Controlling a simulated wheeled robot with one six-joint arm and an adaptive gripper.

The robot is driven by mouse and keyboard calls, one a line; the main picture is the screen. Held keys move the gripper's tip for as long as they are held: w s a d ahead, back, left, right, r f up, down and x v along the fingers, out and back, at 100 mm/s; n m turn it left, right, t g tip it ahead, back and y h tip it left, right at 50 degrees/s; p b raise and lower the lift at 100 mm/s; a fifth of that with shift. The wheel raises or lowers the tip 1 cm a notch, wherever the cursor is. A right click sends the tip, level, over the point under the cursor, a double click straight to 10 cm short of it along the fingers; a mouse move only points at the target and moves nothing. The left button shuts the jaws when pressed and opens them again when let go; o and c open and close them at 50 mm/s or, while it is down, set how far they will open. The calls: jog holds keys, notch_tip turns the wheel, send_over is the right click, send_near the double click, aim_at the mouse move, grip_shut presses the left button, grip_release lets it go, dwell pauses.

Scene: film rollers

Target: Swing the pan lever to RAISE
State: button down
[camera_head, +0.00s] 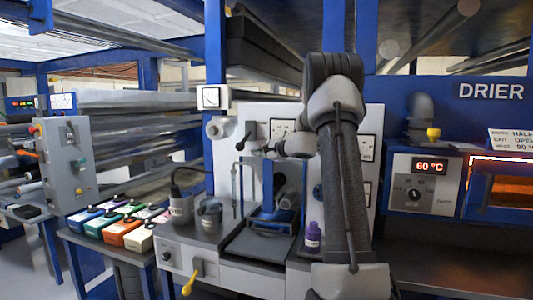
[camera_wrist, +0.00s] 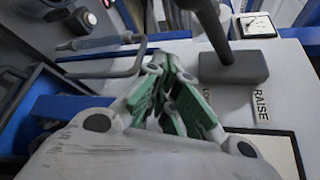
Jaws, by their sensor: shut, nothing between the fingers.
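The pan lever (camera_head: 244,137) is a dark handle on the white upright panel, left of my gripper in the head view. In the wrist view the lever's dark rod (camera_wrist: 215,32) rises from a grey block (camera_wrist: 232,67) at upper right. A RAISE label (camera_wrist: 261,104) is on the panel beside the block; another label beginning "LO" is partly hidden. My gripper (camera_head: 266,150) is close to the panel, just right of the lever. In the wrist view my gripper's green-padded fingers (camera_wrist: 176,112) are shut and empty, left of and apart from the lever.
A grey bent bar (camera_wrist: 105,65) lies left of my fingers. Below the panel are a blue pan stand (camera_head: 272,215), a purple bottle (camera_head: 312,238), dark cups (camera_head: 209,217) and a yellow lever (camera_head: 193,280). The drier (camera_head: 425,180) stands at right. Coloured boxes (camera_head: 124,232) sit at left.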

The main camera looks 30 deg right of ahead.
aim_at(243, 141)
jog(key=shift+w+a+r, duration=0.2)
jog(key=shift+a, duration=0.4)
jog(key=shift+w+a+r, duration=0.15)
jog(key=shift+a+r, duration=0.1)
jog(key=shift+a, duration=0.4)
jog(key=shift+w+a+r, duration=0.2)
jog(key=shift+a, duration=0.4)
jog(key=shift+r, duration=0.1)
jog(key=shift+s+a+r+m+g, duration=0.1)
jog(key=shift+a+r+m+g, duration=0.05)
jog(key=shift+m+g, duration=0.15)
